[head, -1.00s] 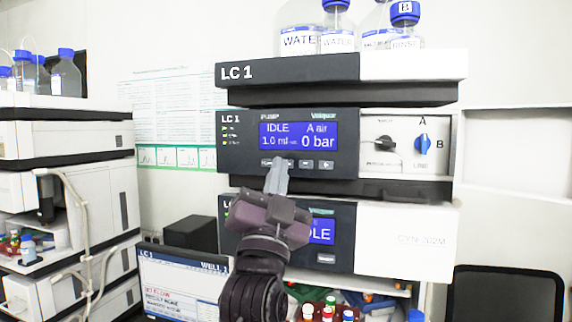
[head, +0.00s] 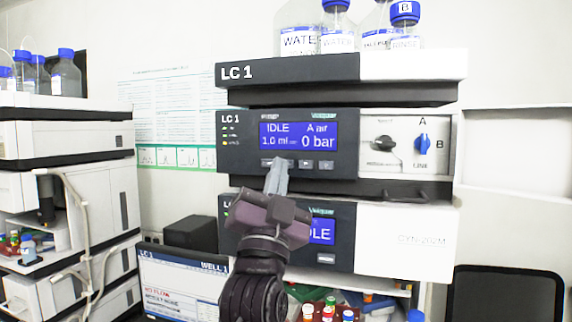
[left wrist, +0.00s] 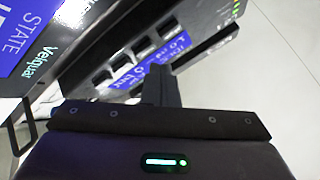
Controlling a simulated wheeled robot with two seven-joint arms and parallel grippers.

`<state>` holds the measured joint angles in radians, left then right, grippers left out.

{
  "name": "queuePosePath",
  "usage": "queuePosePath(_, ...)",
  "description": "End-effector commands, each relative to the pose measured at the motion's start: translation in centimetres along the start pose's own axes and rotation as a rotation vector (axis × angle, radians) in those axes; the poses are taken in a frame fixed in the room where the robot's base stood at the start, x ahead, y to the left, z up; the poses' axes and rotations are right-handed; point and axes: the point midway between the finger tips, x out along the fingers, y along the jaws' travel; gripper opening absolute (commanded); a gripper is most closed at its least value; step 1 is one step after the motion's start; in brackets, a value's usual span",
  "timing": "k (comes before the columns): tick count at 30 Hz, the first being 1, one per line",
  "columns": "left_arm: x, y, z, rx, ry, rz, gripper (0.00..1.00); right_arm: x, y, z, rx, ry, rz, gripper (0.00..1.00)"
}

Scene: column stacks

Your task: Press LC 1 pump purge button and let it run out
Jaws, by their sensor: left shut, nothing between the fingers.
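The LC 1 pump module (head: 240,150) has a dark front with a lit blue display (head: 298,135) reading IDLE, A air and 0 bar. A row of small buttons (head: 306,164) runs below the display; their labels are too small to read. My left gripper (head: 277,164) is shut and empty, fingertips pointing up at the left part of this row and hiding part of it. Contact cannot be told. In the left wrist view the closed fingers (left wrist: 159,84) are in front of the tilted panel, near the button row (left wrist: 122,64). My right gripper is not in view.
A black knob (head: 384,144) and a blue valve knob (head: 423,144) sit right of the display. Bottles (head: 300,40) stand on top of the stack. A second module (head: 400,238) is below, behind my arm. A monitor (head: 185,285) stands lower left; another instrument stack (head: 65,150) is at left.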

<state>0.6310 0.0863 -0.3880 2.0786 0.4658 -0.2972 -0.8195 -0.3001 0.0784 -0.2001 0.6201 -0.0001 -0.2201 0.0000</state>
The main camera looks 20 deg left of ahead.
Motion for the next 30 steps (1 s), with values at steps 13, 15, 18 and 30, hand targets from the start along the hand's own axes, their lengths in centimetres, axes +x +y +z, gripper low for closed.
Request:
queuePosePath(13, 0.3, 0.14, 0.15, 0.0, 0.0, 0.0, 0.0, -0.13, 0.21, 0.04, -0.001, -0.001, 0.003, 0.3)
queuePosePath(15, 0.49, 0.27, 0.28, 0.0, -0.001, 0.0, 0.0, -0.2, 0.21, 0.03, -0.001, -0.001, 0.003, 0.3)
queuePosePath(18, 0.63, 0.4, 0.42, 0.0, -0.001, 0.0, 0.0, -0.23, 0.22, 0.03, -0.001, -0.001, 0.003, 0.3)
queuePosePath(30, 0.65, 0.44, 0.43, 0.0, 0.0, 0.0, 0.0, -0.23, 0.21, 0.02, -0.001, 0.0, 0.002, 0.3)
